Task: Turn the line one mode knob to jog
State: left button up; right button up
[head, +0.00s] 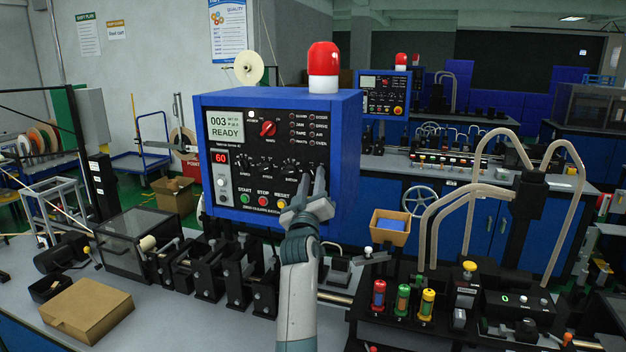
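The blue control box (349,150) stands at the centre of the head view, its black front panel facing me. A red rotary knob (268,128) sits in the upper middle of the panel, with small labels around it too fine to read. It looks tilted, but its exact setting is unclear. A row of small black knobs (265,167) runs below it. My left gripper (308,181) is before the panel's lower right, below and right of the red knob and apart from it. Its fingers are spread with nothing between them. My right gripper is out of view.
A red beacon (323,62) tops the box. Black machine parts (205,275) and a cardboard box (88,310) crowd the bench below.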

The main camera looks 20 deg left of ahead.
pick_arm(q)
grip_shut()
jog(key=shift+m, duration=0.3)
jog(key=shift+a+m+t+h+b, duration=0.15)
jog(key=shift+m+t+h+b, duration=0.35)
jog(key=shift+m+h+b, duration=0.75)
jog(key=m+h, duration=0.1)
jog(key=m, duration=0.1)
jog(key=m+h+b, duration=0.1)
jog(key=m, duration=0.2)
jog(key=shift+a+m, duration=0.15)
jog(key=shift+m, duration=0.1)
jog(key=m+h, duration=0.2)
jog(key=m, duration=0.2)
jog(key=shift+r, duration=0.15)
jog(key=shift+a+r+m+g+h, duration=0.1)
jog(key=shift+m+g+h, duration=0.15)
jog(key=shift+m+h, duration=0.75)
jog(key=shift+m+g+h, duration=0.25)
jog(key=shift+m+h, duration=0.1)
jog(key=shift+m, duration=1.15)
